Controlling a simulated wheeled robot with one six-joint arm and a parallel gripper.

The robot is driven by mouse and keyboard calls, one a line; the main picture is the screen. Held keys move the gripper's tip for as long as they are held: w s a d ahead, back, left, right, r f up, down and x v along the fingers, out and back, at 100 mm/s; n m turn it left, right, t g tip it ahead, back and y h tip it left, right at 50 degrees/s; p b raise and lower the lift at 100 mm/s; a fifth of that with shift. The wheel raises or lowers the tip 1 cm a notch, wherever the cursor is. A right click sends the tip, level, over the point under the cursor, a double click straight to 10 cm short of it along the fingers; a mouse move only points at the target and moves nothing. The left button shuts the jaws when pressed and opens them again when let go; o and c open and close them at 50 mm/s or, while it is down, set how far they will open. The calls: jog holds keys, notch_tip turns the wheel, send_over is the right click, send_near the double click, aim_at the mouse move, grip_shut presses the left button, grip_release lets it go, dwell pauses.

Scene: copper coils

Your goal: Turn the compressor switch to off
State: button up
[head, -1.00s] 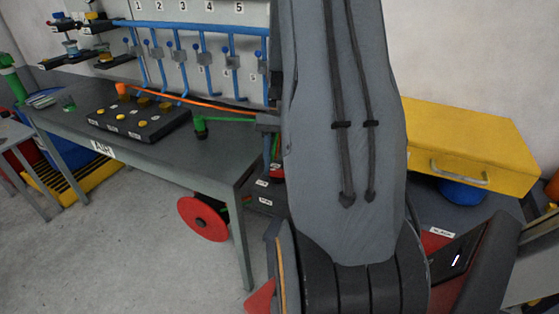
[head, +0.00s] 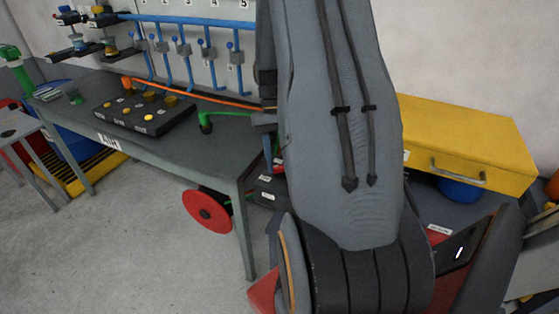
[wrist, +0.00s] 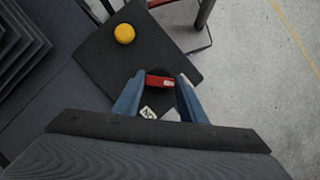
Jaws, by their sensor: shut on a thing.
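The red switch (wrist: 158,82) sits on a black panel (wrist: 165,45) in the wrist view. My gripper (wrist: 158,84) has its two blue fingers on either side of the red switch and is shut on it. A round yellow knob (wrist: 124,33) stands on the same panel, away from the fingers. A low black box with white labels (head: 268,190) shows partly beside the arm.
A grey bench (head: 170,150) with a black button panel (head: 145,114) and an orange hose stands left. A red reel (head: 207,210) hangs by the bench leg. A yellow box (head: 470,145) stands at right. Dark ribbed fins (wrist: 20,50) flank the switch panel.

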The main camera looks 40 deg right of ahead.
jog(key=o, duration=1.1)
jog(key=shift+c, duration=0.2)
jog(key=b+v, duration=0.2)
jog(key=v, duration=0.6)
jog(key=shift+f, duration=0.1)
jog(key=a+n+t+h, duration=0.1)
jog(key=a+n+t, duration=0.1)
jog(key=a, duration=1.2)
jog(key=shift+s+n+h, duration=0.2)
jog(key=shift+n+h, duration=0.1)
jog(key=shift+n, duration=0.1)
jog(key=s+a+n+t, duration=0.1)
jog(key=a, duration=0.3)
jog(key=s+a+t, duration=0.1)
jog(key=s+a, duration=0.1)
jog(key=a, duration=0.2)
jog(key=s+a+f+n+t, duration=0.1)
jog(key=s+a, duration=0.1)
jog(key=a, duration=0.2)
jog(key=shift+s+f+n, duration=0.1)
jog(key=shift+s+n, duration=0.15)
jog(key=shift+n, duration=0.05)
jog(key=shift+c, duration=0.2)
